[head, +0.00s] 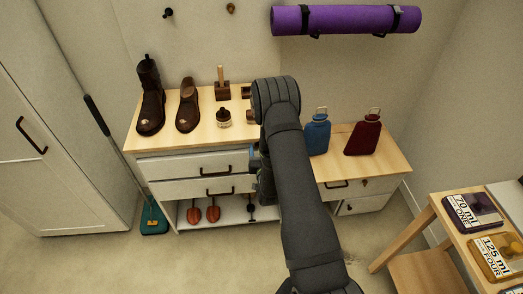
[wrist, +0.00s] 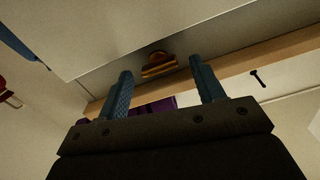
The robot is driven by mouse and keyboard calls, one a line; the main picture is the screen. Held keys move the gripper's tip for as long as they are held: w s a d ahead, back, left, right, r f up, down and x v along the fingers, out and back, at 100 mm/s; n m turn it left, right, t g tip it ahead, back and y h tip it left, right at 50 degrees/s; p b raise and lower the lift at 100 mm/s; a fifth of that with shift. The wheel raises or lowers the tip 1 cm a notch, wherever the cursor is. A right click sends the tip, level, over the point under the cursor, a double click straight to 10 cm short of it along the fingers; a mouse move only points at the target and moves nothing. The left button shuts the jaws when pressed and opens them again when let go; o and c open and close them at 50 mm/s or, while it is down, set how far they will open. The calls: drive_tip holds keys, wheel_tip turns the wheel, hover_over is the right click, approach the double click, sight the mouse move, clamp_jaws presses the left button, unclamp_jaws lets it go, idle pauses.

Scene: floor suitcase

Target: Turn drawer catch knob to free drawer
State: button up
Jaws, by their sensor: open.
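In the wrist view, which looks steeply along a white cabinet front, a small brass-coloured knob-like piece (wrist: 158,66) with a dark part sits against the pale face near the wooden top's edge. It appears to be the catch knob. My gripper (wrist: 164,84) is open, with its two blue fingers apart on either side of this piece in the picture; I cannot tell whether either finger touches it. In the head view, my gripper (head: 259,178) is largely hidden behind my arm, by the right end of the white drawer cabinet (head: 158,170). The knob is hidden there.
Boots (head: 150,97), shoe-care items and a wooden top (head: 150,145) are above the drawers. A blue bottle (head: 317,135) and a red bottle (head: 364,133) stand on the lower right cabinet. A side table (head: 430,215) with labelled containers is at right.

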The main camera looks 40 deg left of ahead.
drive_tip(key=c, duration=1)
drive_tip(key=shift+n, duration=1)
drive_tip(key=o, duration=1)
drive_tip(key=v, duration=1.7)
drive_tip(key=shift+s, duration=0.2)
drive_tip(key=shift+d+r, duration=0.1)
drive_tip(key=x, duration=1.7)
drive_tip(key=shift+w, duration=0.2)
